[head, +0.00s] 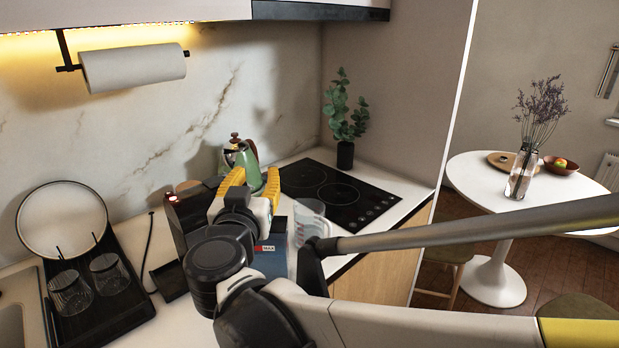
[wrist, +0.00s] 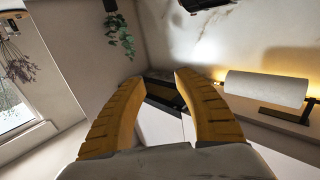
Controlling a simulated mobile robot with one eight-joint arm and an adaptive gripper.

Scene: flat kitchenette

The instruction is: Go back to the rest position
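My gripper (head: 256,172) is raised over the counter in the middle of the head view. Its two yellow fingers are spread apart, with nothing visible between them. In the wrist view the fingers (wrist: 160,77) also stand apart and empty, and that picture appears upside down. A green kettle (head: 241,160) shows just behind the fingertips in the head view. A dark boxy appliance (head: 185,213) stands behind and left of my gripper, partly hidden. My arm crosses the lower right of the head view.
A clear measuring jug (head: 311,223) stands right of my gripper, near the black cooktop (head: 345,197). A dish rack (head: 108,322) with a plate (head: 62,221) and glasses is at left. A paper-towel roll (head: 133,68) hangs on the wall. A round white table (head: 480,191) stands at right.

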